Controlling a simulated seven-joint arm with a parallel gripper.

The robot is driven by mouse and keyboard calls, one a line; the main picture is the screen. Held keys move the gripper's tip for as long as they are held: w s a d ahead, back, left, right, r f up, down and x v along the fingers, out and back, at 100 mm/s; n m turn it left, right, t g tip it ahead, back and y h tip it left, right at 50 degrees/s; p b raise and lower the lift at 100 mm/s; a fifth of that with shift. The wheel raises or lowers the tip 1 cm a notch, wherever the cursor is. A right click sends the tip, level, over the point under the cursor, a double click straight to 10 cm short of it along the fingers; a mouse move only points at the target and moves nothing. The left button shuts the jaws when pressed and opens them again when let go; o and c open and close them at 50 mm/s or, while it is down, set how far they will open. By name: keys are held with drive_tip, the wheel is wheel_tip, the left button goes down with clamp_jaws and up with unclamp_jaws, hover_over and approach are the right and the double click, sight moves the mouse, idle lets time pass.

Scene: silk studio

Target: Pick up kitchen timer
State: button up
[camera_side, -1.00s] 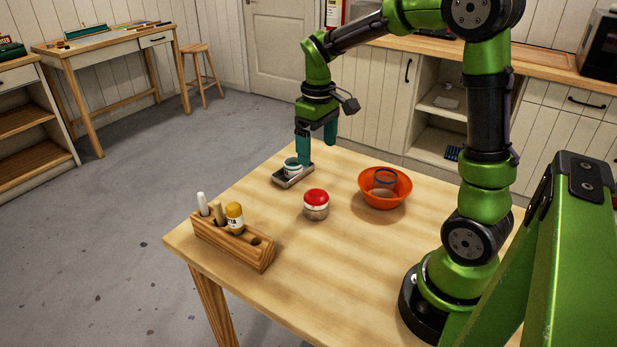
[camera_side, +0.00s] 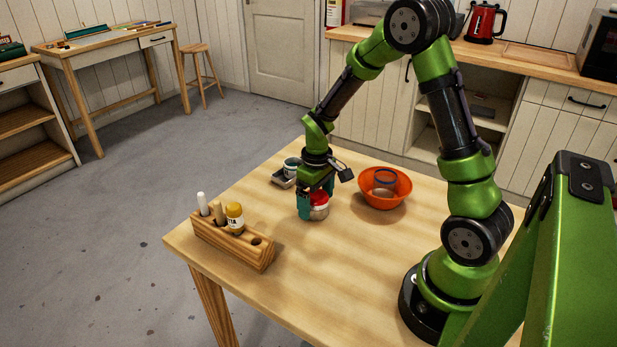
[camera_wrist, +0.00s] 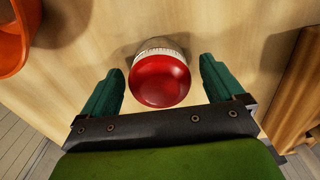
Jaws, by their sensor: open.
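The kitchen timer (camera_side: 319,205), with a red domed top and a pale body, stands on the table. My gripper (camera_side: 316,208) is lowered over it, with teal fingers that partly hide it. In the wrist view the timer's red top (camera_wrist: 160,80) lies between the two open fingers of my gripper (camera_wrist: 160,85). A gap shows on each side, so neither finger appears to touch it.
An orange bowl (camera_side: 398,195) with things inside stands to the right. A small grey tray (camera_side: 281,180) with a white-and-teal container (camera_side: 291,165) lies behind. A wooden rack (camera_side: 230,244) stands front left. The front middle of the table is clear.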

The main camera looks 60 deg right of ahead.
drive_tip(key=shift+f, duration=0.55)
drive_tip(key=c, duration=1.2)
drive_tip(key=shift+r, duration=0.1)
drive_tip(key=shift+c, duration=0.2)
